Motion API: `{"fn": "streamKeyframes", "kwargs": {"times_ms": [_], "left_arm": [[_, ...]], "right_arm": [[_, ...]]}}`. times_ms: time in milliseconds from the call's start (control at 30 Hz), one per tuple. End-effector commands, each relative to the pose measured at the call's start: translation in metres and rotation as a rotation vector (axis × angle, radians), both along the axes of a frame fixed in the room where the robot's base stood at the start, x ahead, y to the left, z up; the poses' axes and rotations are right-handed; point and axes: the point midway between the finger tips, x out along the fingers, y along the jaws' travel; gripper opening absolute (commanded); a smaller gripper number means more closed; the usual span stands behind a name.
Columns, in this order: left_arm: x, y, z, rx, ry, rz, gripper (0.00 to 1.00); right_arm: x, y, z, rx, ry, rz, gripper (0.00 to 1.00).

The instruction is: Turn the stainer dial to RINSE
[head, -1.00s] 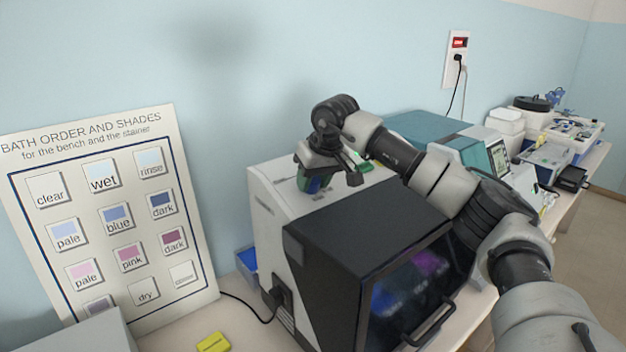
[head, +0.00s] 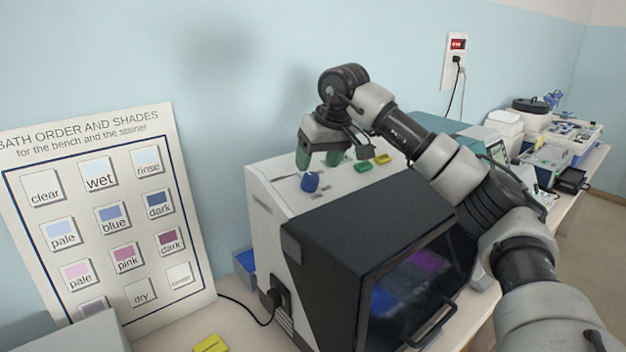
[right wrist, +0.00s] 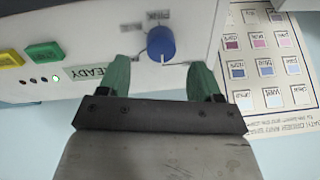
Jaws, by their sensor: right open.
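The stainer (head: 272,205) is a pale box with a dark front. Its blue dial (head: 310,182) sits on the top panel near the left end. In the right wrist view the dial (right wrist: 161,43) carries a white line pointing toward the bottom of the picture. Small labels beside it are too blurred to read surely. My right gripper (head: 319,160) has green fingertips, open and empty, just above the dial and apart from it. In the right wrist view the dial lies beyond the gap between the fingertips (right wrist: 161,75). My left gripper is not in view.
A green button (head: 364,166) and a yellow button (head: 382,158) are on the same panel. A READY label (right wrist: 90,73) and a lit green lamp (right wrist: 57,77) show there. The shade chart (head: 105,215) stands at left. A yellow block (head: 210,343) lies on the bench.

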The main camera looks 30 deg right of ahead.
Motion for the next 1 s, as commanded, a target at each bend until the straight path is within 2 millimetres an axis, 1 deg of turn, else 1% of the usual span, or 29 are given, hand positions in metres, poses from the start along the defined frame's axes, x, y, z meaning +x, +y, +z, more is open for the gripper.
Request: {"fn": "streamKeyframes", "kwargs": {"times_ms": [33,200,333,500,1000], "left_arm": [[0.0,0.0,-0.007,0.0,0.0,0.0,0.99],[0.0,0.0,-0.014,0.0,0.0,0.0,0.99],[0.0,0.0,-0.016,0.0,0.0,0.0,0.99],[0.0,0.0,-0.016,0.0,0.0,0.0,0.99],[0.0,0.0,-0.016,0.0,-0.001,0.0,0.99]], "right_arm": [[-0.003,-0.001,0.008,0.0,-0.006,0.0,0.65],[-0.014,-0.003,0.037,0.001,-0.003,0.001,0.65],[-0.018,-0.004,0.049,0.0,-0.002,0.001,0.65],[-0.02,-0.004,0.054,0.001,0.0,0.0,0.65],[-0.02,-0.004,0.053,0.0,0.0,0.0,0.65]]}}
